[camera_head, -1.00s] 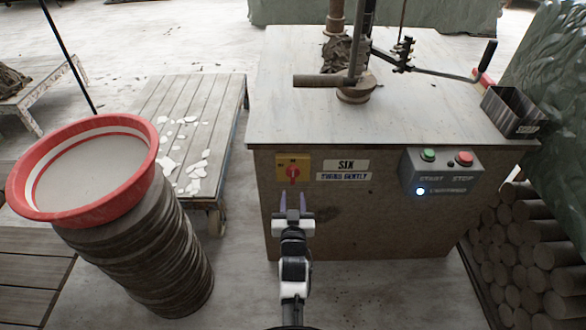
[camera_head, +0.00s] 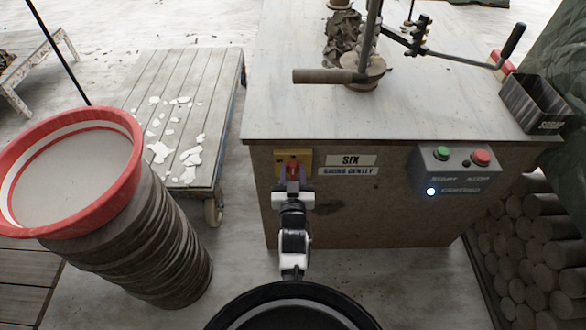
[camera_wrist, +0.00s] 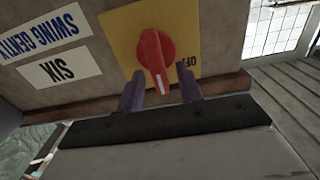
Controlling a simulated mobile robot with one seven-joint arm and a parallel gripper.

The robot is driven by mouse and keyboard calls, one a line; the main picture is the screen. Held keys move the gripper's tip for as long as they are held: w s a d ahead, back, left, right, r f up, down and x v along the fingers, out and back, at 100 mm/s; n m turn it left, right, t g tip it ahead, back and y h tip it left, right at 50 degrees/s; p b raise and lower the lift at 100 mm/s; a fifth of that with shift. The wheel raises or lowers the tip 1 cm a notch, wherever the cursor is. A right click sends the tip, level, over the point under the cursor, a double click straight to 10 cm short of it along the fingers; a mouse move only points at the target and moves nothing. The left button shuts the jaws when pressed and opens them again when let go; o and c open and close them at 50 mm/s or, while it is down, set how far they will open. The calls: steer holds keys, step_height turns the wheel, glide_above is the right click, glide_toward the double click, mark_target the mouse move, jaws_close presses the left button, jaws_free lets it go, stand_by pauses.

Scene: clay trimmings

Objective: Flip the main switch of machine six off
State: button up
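Machine six's main switch is a red rotary knob (camera_head: 293,168) on a yellow plate (camera_head: 280,158), left of the SIX label (camera_head: 351,160) on the cabinet front. In the wrist view the picture is inverted. There the knob (camera_wrist: 155,55) has its white-marked handle pointing down the picture, and the OFF lettering (camera_wrist: 186,72) sits to its right on the plate (camera_wrist: 125,25). My gripper (camera_head: 293,185) is right in front of the switch. Its purple fingers (camera_wrist: 161,82) are open, one on each side of the handle tip, with visible gaps. The gripper partly covers the switch in the head view.
A grey start/stop box (camera_head: 455,170) with a lit blue-white lamp is at the right of the cabinet front. A red-rimmed basin (camera_head: 125,180) on a stack of round slabs (camera_head: 170,250) stands left.

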jaws_close()
steer(key=shift+a+n, duration=0.1)
steer(key=shift+n, duration=0.3)
steer(key=n, duration=0.3)
steer(key=shift+a+n+b, duration=0.35)
steer(key=shift+n, duration=0.05)
steer(key=n, duration=0.4)
steer(key=shift+a+f, duration=0.2)
steer(key=shift+a, duration=0.15)
steer(key=shift+a+f+n, duration=0.1)
steer(key=shift+f+n, duration=0.15)
steer(key=shift+n, duration=1.3)
steer(key=shift+a+f+n, duration=0.1)
steer(key=shift+f+n, duration=0.1)
steer(key=shift+n, duration=1.4)
steer(key=shift+a+f+n, duration=0.1)
steer(key=shift+f+n, duration=0.15)
steer(key=shift+n, duration=1.3)
